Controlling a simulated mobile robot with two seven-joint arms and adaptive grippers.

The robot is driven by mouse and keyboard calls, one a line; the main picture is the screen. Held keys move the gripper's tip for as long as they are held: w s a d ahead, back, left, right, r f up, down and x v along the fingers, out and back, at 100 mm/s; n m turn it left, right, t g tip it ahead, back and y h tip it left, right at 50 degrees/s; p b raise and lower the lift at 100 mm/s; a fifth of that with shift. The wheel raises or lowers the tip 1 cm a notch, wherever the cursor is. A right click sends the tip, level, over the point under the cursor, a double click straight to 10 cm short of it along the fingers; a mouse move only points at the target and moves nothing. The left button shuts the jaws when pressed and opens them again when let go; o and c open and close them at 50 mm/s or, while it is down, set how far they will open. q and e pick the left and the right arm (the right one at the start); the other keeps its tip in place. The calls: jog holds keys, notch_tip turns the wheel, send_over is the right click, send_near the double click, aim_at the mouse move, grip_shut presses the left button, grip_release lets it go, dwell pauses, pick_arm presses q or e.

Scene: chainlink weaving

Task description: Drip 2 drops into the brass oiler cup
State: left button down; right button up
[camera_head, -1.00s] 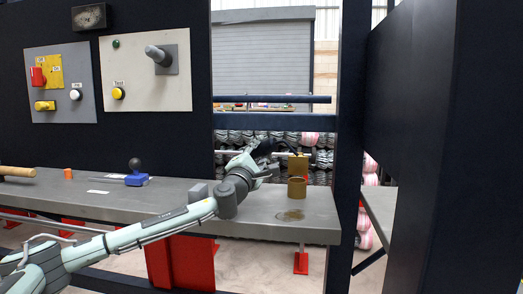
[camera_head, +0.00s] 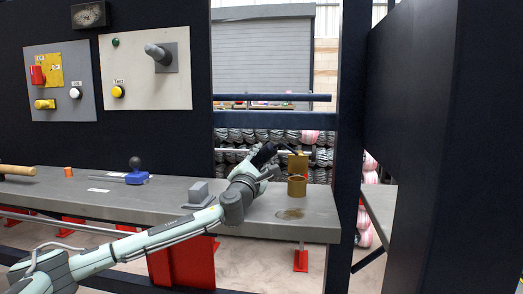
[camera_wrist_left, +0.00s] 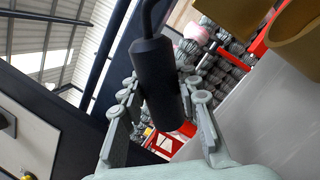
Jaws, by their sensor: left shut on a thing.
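The brass oiler cup (camera_head: 297,188) stands upright on the grey bench at the right, open at the top. In the left wrist view part of a brass round rim (camera_wrist_left: 293,42) shows at the upper right. My left gripper (camera_head: 262,162) is shut on a black oil dropper (camera_wrist_left: 157,80), a cylinder with a thin bent spout. In the head view the dropper (camera_head: 264,154) is tilted, left of and above the cup. Its thin spout reaches right towards the brass block behind the cup. The exact spout tip and any drop are too small to tell. My right gripper is out of view.
A brass block (camera_head: 298,164) stands behind the cup. A dark stain (camera_head: 290,214) lies on the bench (camera_head: 120,205) in front of it. A grey block (camera_head: 198,193) sits left of my gripper. A dark post (camera_head: 347,150) bounds the right side.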

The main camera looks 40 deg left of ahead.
pick_arm(q)
jog(key=shift+f+n, duration=0.1)
jog(key=shift+n, duration=0.2)
jog(key=shift+r, duration=0.2)
notch_tip(320, 180, up, 2)
jog(key=shift+r+p, duration=0.1)
jog(key=shift+p, duration=0.6)
jog(key=shift+r, duration=2.2)
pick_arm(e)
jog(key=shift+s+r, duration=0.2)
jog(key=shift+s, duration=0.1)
pick_arm(q)
jog(key=n+g, duration=0.1)
jog(key=n, duration=0.2)
jog(key=n+g, duration=0.1)
jog(key=n, duration=0.3)
jog(key=shift+d+r+y, duration=0.1)
jog(key=shift+y, duration=0.3)
jog(key=n+g, duration=0.1)
jog(key=n, duration=0.2)
jog(key=shift+n, duration=0.4)
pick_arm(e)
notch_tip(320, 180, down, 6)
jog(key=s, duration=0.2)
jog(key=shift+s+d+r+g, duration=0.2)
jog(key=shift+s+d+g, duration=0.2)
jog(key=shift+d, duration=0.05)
